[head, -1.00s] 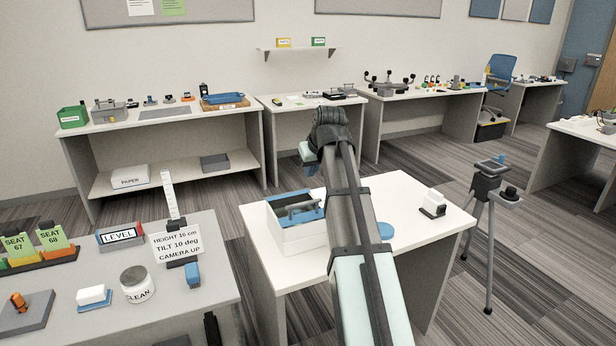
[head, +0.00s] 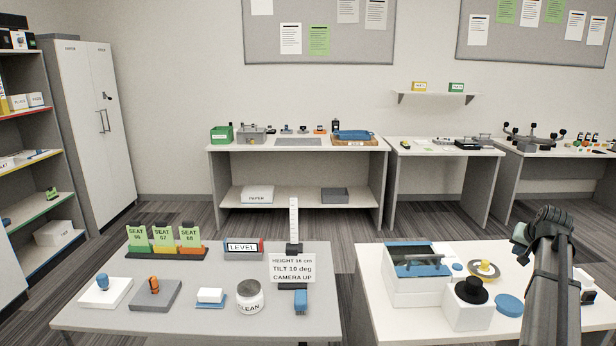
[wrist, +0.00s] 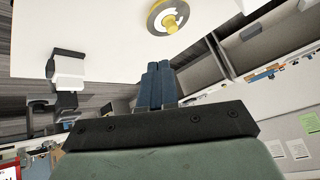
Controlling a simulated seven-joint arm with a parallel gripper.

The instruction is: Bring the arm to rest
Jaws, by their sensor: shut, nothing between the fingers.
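My arm rises at the right of the head view, its wrist bent above the white table (head: 375,330). My gripper shows in the wrist view (wrist: 157,70), with its two blue fingers together and nothing between them. It is clear of the things around it. In the head view the fingers are mostly hidden by my own wrist and arm.
The white table holds a white and blue box (head: 418,292), a black knob on a white block (head: 468,312), a yellow-centred disc (head: 484,268) and a blue disc (head: 510,305). A grey table (head: 200,328) with seat cards stands left. Floor shows between the tables.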

